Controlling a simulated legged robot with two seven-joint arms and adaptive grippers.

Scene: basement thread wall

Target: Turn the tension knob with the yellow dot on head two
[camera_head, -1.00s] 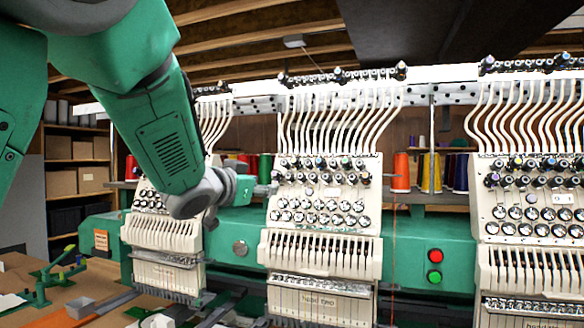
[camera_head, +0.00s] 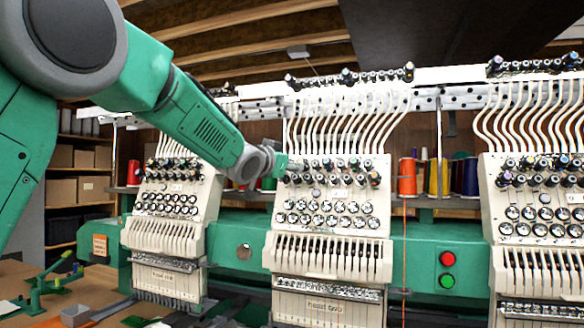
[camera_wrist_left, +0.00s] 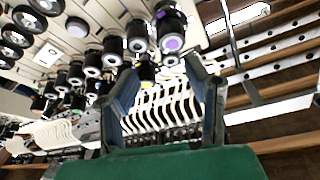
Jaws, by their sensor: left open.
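Head two (camera_head: 323,306) is the middle cream head, named by the label on its lower front. Its rows of dark tension knobs (camera_head: 330,170) sit below the white thread tubes. My left gripper (camera_head: 284,170) is at the left end of these rows, its fingers hard to make out in the head view. In the left wrist view my left gripper (camera_wrist_left: 160,72) is open, and a knob with a yellow dot (camera_wrist_left: 147,72) shows between its fingers, apart from both. A purple-dotted knob (camera_wrist_left: 172,43) is close by. In the head view I cannot single out the yellow dot.
Neighbouring knobs (camera_wrist_left: 110,50) crowd the left finger. Other heads stand left (camera_head: 165,235) and right (camera_head: 535,225). Thread cones (camera_head: 407,177) stand behind, between the middle and right heads. Red and green buttons (camera_head: 447,270) are on the green beam. A worktable is at lower left.

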